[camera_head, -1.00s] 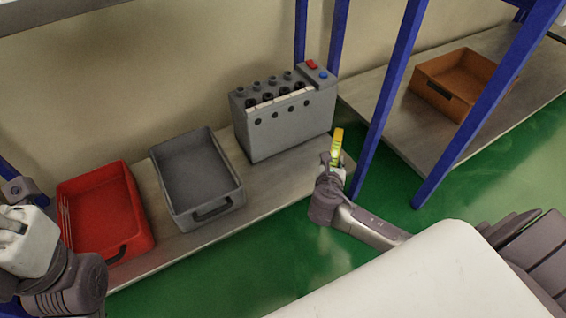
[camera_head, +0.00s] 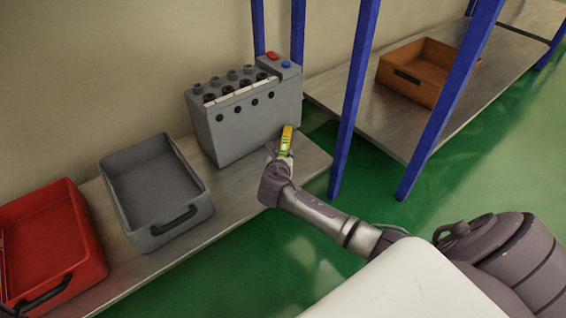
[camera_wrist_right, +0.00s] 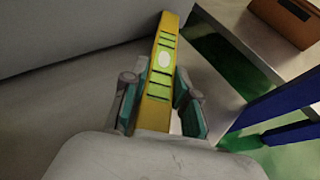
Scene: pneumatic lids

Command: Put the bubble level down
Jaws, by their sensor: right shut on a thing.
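The bubble level is a slim yellow bar with green marks; it shows in the head view (camera_head: 287,138) and in the right wrist view (camera_wrist_right: 163,62). My right gripper (camera_head: 279,152) is shut on it, and its teal-padded fingers lie on both sides of the bar in the right wrist view (camera_wrist_right: 160,105). In the head view the level appears in front of the right end of the grey battery-like box (camera_head: 240,125), over the metal shelf. I cannot tell whether the level touches the shelf. My left gripper is out of view.
On the metal shelf (camera_head: 245,202) stand a grey bin (camera_head: 190,222) and a red bin (camera_head: 88,265), left of the box. Blue posts (camera_head: 352,100) rise right of the level. An orange bin (camera_head: 415,80) stands on another shelf beyond. Bare shelf lies in front of the box.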

